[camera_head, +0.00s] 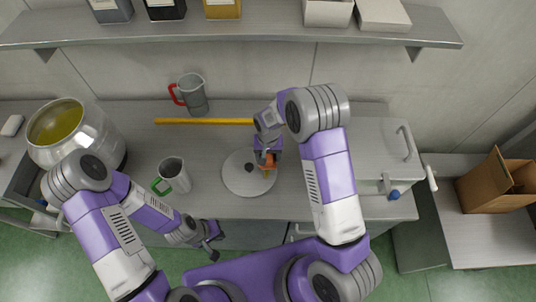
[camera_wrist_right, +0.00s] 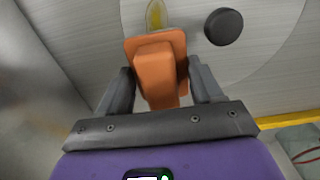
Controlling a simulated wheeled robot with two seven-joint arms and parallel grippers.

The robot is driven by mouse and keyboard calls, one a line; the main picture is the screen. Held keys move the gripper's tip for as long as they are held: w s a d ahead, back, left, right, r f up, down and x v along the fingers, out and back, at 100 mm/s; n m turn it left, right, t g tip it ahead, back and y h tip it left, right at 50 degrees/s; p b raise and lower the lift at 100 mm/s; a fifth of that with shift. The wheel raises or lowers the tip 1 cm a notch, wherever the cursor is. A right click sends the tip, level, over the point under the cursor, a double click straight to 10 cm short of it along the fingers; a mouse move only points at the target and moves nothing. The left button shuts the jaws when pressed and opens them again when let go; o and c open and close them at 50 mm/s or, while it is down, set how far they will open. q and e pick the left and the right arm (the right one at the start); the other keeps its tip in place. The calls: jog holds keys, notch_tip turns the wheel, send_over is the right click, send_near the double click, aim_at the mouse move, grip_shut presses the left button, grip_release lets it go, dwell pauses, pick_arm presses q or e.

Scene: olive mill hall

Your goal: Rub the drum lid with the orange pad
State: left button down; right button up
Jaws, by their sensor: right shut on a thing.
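The drum lid (camera_head: 241,184) is a flat, round grey disc with a black knob (camera_wrist_right: 223,26), lying on the steel counter. My right gripper (camera_head: 267,157) is over the lid's right part in the head view. It is shut on the orange pad (camera_wrist_right: 158,70), which also shows in the head view (camera_head: 267,167). A yellowish smear (camera_wrist_right: 156,15) on the lid lies just beyond the pad in the right wrist view. I cannot tell whether the pad touches the lid. My left gripper (camera_head: 214,242) is open and empty, in front of the counter's edge.
A yellow bar (camera_head: 203,121) lies behind the lid. A red-handled jug (camera_head: 193,94) and a green-handled jug (camera_head: 174,175) stand on the counter. A steel drum (camera_head: 105,128) with yellow-green contents is at left. A cardboard box (camera_head: 490,188) stands right; a shelf (camera_head: 270,24) runs above.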

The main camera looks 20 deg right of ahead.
aim_at(267, 168)
jog(key=shift+f+b, duration=0.85)
jog(key=shift+f, duration=0.15)
dwell(0.3)
jog(key=shift+s+a+r, duration=0.1)
jog(key=shift+s+a, duration=0.2)
jog(key=shift+s, duration=0.6)
jog(key=shift+s+a+r, duration=0.1)
jog(key=shift+s+a, duration=0.2)
jog(key=shift+s, duration=0.55)
jog(key=shift+s+a+f, duration=0.1)
jog(key=shift+s+a, duration=0.2)
jog(key=shift+s, duration=0.65)
jog(key=shift+s+a+f, duration=0.1)
jog(key=shift+s+a, duration=0.2)
jog(key=shift+s, duration=0.6)
jog(key=shift+w+d+b, duration=0.25)
jog(key=shift+w+d, duration=0.05)
jog(key=shift+w, duration=0.6)
jog(key=shift+w+d+b, duration=0.2)
jog(key=shift+w+d, duration=0.1)
jog(key=shift+w, duration=0.55)
jog(key=shift+w+d, duration=0.3)
jog(key=shift+w, duration=0.65)
jog(key=shift+w+d, duration=0.3)
jog(key=shift+w, duration=0.65)
jog(key=shift+r, duration=0.1)
jog(key=shift+r+p, duration=1.85)
jog(key=shift+r, duration=1.1)
